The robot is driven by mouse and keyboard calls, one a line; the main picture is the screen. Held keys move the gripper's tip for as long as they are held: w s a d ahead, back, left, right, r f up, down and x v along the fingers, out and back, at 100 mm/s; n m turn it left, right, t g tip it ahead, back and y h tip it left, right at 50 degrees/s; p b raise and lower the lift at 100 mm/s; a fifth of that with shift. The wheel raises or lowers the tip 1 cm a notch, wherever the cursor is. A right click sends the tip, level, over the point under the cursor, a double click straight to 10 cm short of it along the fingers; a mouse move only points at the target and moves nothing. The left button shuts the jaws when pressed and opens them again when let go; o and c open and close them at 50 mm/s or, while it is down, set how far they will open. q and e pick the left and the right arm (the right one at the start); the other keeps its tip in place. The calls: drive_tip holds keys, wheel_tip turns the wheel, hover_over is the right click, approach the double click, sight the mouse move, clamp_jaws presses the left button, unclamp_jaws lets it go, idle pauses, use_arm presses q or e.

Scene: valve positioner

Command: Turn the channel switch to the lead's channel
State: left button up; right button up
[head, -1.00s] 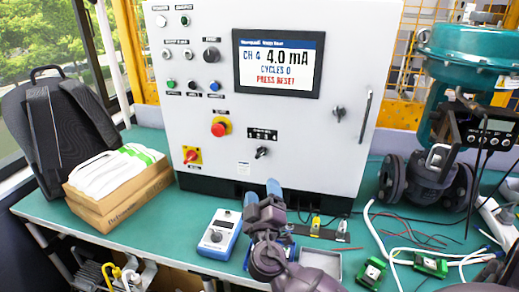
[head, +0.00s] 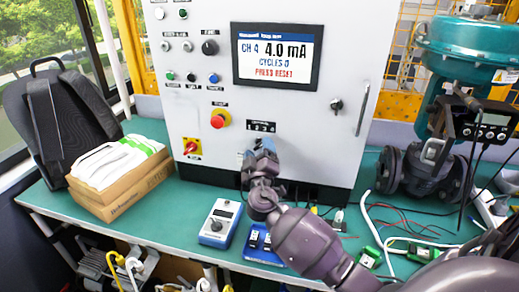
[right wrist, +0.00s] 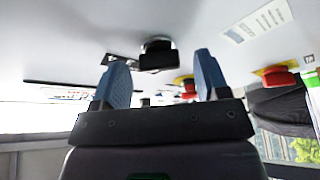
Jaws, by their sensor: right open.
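The channel switch, a black knob, shows in the right wrist view (right wrist: 157,54) on the cabinet's pale front panel. It is ahead of my right gripper's two blue fingers, between them in the picture and apart from them. In the head view my right gripper (head: 258,149) is open in front of the panel, just below the black channel label (head: 261,126), and hides the switch. The switch's pointing direction cannot be read. The screen (head: 276,56) reads CH 4, 4.0 mA, CYCLES 0, PRESS RESET. The lead's socket is not clear. My left gripper is not in view.
A red emergency button (head: 220,119) and a red-yellow rotary switch (head: 191,146) sit left of the gripper. A blue-white meter (head: 220,223) stands on the green bench below. Wires and green modules lie at the right, near the teal valve actuator (head: 470,50).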

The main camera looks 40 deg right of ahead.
drive_tip(key=shift+w+d, duration=0.15)
drive_tip(key=shift+w, duration=0.05)
